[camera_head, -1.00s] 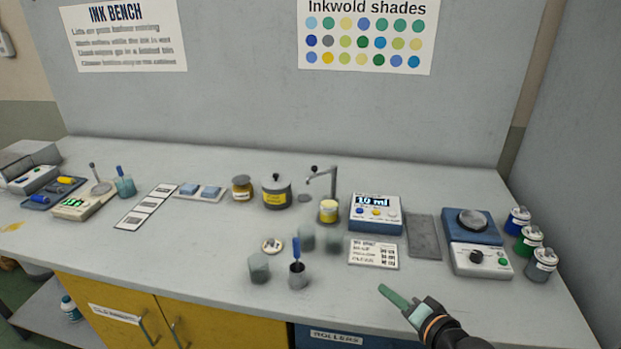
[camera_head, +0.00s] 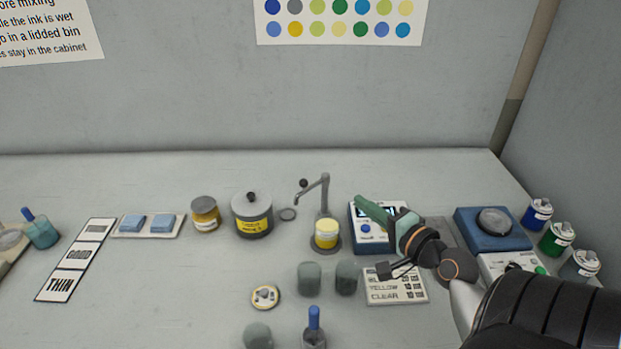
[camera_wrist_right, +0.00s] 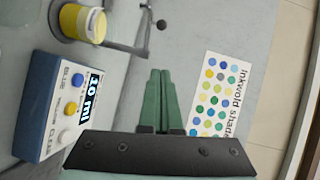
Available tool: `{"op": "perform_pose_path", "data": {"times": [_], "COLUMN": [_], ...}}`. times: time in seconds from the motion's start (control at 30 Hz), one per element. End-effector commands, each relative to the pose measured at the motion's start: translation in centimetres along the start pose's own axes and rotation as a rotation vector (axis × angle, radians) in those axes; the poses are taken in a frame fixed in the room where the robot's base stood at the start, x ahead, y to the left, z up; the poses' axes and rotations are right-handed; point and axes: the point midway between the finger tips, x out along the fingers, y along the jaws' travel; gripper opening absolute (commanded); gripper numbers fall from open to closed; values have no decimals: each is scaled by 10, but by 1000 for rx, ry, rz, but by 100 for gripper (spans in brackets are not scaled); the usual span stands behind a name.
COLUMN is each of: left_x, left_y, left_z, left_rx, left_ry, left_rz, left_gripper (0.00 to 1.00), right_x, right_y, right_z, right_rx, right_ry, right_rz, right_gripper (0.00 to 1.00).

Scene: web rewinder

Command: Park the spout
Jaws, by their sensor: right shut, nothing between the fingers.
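The spout (camera_head: 312,190) is a grey bent arm on a post at the back middle of the bench, with a dark round knob at its free end, which points left. A jar of yellow ink (camera_head: 326,233) stands at the foot of the post. In the right wrist view the yellow jar (camera_wrist_right: 83,22) and part of the spout's arm (camera_wrist_right: 125,46) show at the top left. My right gripper (camera_head: 360,199) has green fingers, is shut and empty, and hangs over the blue dispenser box, right of the spout and apart from it. My left gripper is out of view.
The blue-and-white dispenser (camera_head: 367,241) reads 10 ml in the right wrist view. A grey lidded pot (camera_head: 252,222) stands left of the spout. Scales (camera_head: 492,232) and ink bottles (camera_head: 557,239) stand right.

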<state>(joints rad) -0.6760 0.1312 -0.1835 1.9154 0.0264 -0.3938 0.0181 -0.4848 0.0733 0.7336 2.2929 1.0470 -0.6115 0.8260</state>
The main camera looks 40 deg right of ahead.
Motion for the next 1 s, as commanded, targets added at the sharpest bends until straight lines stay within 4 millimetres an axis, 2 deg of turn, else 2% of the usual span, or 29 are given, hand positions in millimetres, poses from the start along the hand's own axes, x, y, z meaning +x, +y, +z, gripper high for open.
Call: {"op": "perform_pose_path", "data": {"times": [0.17,0.63,0.8,1.0], "left_x": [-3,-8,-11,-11], "left_y": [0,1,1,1], "left_z": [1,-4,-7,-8], "left_rx": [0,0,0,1], "left_ry": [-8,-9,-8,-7], "left_rz": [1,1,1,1], "left_gripper": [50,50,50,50], "right_x": [18,103,119,126], "right_y": [-2,-2,-1,0], "right_z": [0,2,21,28], "right_rx": [0,2,2,0], "right_ry": [0,-2,-1,0], "right_rz": [-4,-2,0,0], "right_gripper": [0,0,0,0]}}
